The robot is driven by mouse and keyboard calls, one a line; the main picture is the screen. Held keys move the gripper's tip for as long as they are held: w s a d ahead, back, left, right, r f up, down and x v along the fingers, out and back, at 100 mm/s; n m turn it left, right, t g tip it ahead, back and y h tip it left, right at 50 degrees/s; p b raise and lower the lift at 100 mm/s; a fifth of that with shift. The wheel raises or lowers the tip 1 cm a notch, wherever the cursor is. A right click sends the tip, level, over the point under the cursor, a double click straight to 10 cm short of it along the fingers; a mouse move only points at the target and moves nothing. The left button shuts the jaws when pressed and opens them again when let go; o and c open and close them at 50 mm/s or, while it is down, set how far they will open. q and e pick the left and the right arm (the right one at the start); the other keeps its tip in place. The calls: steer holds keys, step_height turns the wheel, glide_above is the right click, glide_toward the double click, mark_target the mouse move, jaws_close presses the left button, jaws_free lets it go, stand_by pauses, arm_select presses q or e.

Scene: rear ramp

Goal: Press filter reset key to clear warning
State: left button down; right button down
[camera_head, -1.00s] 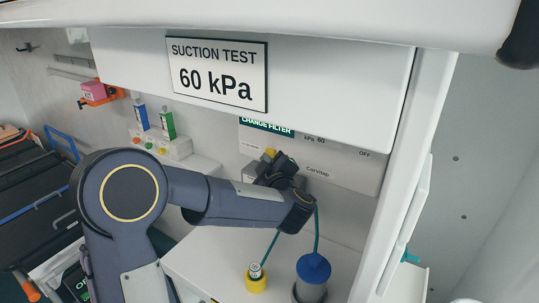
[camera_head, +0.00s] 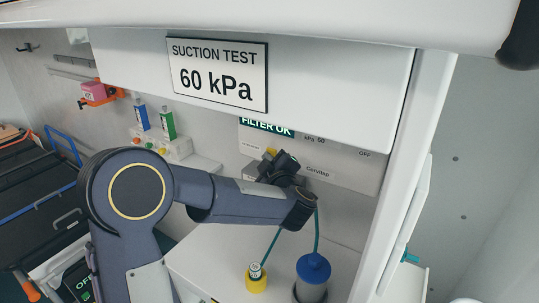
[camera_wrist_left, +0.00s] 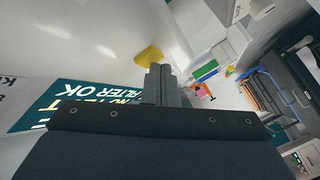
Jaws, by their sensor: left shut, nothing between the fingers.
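The suction panel (camera_head: 347,172) is on the back wall under the cabinet. Its green display (camera_head: 266,127) reads FILTER OK, and the display also shows in the left wrist view (camera_wrist_left: 62,100), rotated. A yellow key (camera_head: 270,152) is on the panel below the display. My left gripper (camera_head: 272,159) is at the panel, shut and empty, overlapping the key's lower edge in the head view. In the left wrist view the closed fingertips (camera_wrist_left: 160,69) are close beside the yellow key (camera_wrist_left: 149,54); I cannot tell whether they touch. My right gripper is out of view.
A white cabinet (camera_head: 330,95) with a SUCTION TEST 60 kPa sign (camera_head: 217,74) overhangs the panel. A blue-lidded canister (camera_head: 313,270) and a yellow-based vial (camera_head: 256,278) with green tubes stand on the counter below. A white post (camera_head: 418,130) bounds the right.

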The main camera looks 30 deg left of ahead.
arm_select(q)
steer(key=shift+s, duration=0.1)
stand_by(0.3)
steer(key=shift+s, duration=0.75)
steer(key=shift+s+a, duration=0.1)
steer(key=s+b, duration=0.1)
steer(key=s, duration=0.3)
steer(key=shift+s+a, duration=0.15)
steer(key=shift+s, duration=0.25)
steer(key=shift+r, duration=0.1)
stand_by(0.4)
